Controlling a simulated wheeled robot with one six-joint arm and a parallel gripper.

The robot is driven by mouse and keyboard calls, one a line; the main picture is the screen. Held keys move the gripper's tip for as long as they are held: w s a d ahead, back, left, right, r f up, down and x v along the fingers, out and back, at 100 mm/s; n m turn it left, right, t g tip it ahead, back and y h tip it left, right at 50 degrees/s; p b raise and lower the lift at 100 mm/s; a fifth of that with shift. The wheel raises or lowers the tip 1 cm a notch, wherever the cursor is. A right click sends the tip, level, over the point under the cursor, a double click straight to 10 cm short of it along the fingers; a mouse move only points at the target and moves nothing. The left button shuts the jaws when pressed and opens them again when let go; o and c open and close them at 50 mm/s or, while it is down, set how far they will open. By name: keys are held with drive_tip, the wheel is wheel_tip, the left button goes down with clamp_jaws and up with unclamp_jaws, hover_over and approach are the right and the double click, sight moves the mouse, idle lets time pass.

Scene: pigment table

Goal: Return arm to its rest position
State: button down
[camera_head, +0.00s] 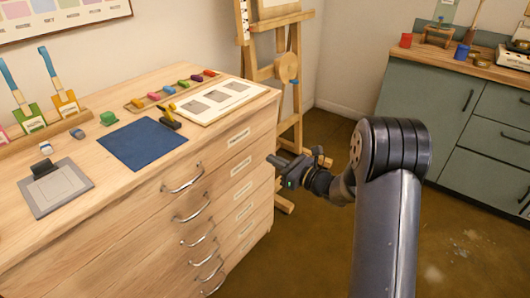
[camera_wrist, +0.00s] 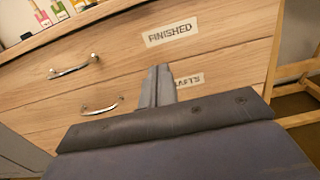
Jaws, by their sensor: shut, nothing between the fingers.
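My arm (camera_head: 392,220) rises at the right of the head view and bends toward the wooden drawer cabinet (camera_head: 120,230). My gripper (camera_head: 274,162) is shut and empty, in front of the cabinet's right end, below its top edge. In the wrist view the fingers (camera_wrist: 158,84) are together, in front of drawer fronts with a "FINISHED" label (camera_wrist: 170,33) and a partly hidden label below it. I cannot tell the exact gap between fingertips and drawers.
The cabinet top holds a blue mat (camera_head: 142,143), a grey pad (camera_head: 56,188), colored blocks (camera_head: 168,90) and a white sheet board (camera_head: 222,98). An easel (camera_head: 283,80) stands behind my gripper. A green cabinet (camera_head: 440,110) is at the right. Brown floor (camera_head: 320,240) lies open between.

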drive_tip(key=shift+s+d, duration=0.15)
drive_tip(key=shift+d, duration=0.05)
